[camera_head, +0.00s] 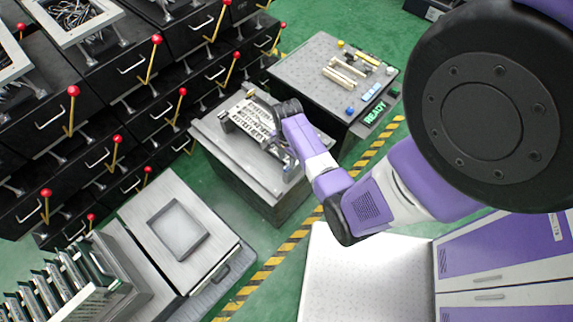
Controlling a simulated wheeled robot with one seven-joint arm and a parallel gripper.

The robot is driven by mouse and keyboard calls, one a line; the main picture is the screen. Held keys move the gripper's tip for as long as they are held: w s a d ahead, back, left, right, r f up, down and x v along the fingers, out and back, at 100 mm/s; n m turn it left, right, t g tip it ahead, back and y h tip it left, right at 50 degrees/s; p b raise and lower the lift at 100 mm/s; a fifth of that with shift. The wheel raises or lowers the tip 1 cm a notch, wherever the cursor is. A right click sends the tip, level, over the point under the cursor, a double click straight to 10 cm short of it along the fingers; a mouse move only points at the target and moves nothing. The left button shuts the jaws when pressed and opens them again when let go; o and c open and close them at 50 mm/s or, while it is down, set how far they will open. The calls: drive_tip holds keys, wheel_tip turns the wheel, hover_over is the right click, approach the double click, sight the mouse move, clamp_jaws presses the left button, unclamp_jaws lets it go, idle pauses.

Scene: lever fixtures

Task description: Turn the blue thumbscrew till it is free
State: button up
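My arm reaches down over the grey metal table (222,150) in the middle. My gripper (286,163) is at the right side of a metal fixture (247,118) with rows of slots and light bars. The gripper is small and partly hidden by my own wrist, so I cannot tell its opening or whether it touches the fixture. No blue thumbscrew shows clearly on this fixture. A small blue knob (349,110) sits on the front edge of the dark table behind; I cannot tell if it is the thumbscrew.
Black drawer cabinets with red-knobbed levers (155,40) stand left. A bench with a square tray (178,232) is lower left. Striped floor tape (300,232) crosses green floor.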

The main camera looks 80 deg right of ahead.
sight(287, 166)
drive_tip(key=shift+f, duration=2.3)
clamp_jaws()
